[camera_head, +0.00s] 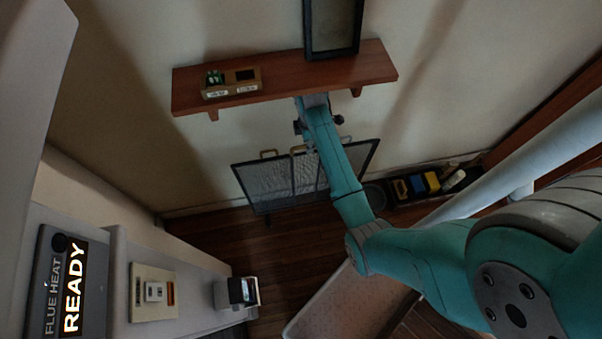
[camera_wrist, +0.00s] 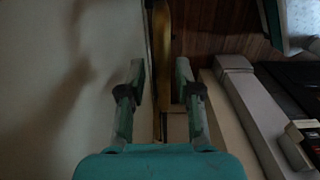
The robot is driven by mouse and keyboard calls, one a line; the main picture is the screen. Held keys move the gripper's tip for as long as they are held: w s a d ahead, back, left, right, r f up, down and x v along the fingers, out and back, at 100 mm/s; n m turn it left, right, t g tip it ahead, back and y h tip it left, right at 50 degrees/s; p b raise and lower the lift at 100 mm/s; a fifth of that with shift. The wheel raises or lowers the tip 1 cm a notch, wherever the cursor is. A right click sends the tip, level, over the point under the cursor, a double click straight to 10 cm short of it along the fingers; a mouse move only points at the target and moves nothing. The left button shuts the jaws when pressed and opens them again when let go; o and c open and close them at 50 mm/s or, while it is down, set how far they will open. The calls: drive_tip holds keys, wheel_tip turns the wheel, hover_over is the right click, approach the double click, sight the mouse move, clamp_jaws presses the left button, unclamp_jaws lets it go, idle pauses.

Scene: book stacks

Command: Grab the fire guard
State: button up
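The fire guard (camera_head: 278,182) is a dark-framed folding mesh screen with brass handles along its top. In the head view it stands on the floor against the wall, below the shelf. My gripper (camera_head: 308,147) is over its upper edge near the middle, with part of it hidden by my arm. In the wrist view my gripper (camera_wrist: 160,70) has its two fingers apart. A brass bar (camera_wrist: 163,35), apparently a handle of the guard, lines up with the gap between them. I see no contact, but depth is hard to tell.
A wooden shelf (camera_head: 290,82) juts out above the guard, close to my wrist, bearing a dark frame (camera_head: 333,25) and a small box (camera_head: 231,83). A dark tray (camera_head: 405,190) of items lies right of the guard. A grey cabinet (camera_head: 120,260) stands left.

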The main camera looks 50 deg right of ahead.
wheel_tip(320, 180, down, 7)
drive_tip(key=shift+a+f, duration=0.15)
drive_tip(key=shift+a, duration=0.05)
idle(0.3)
clamp_jaws()
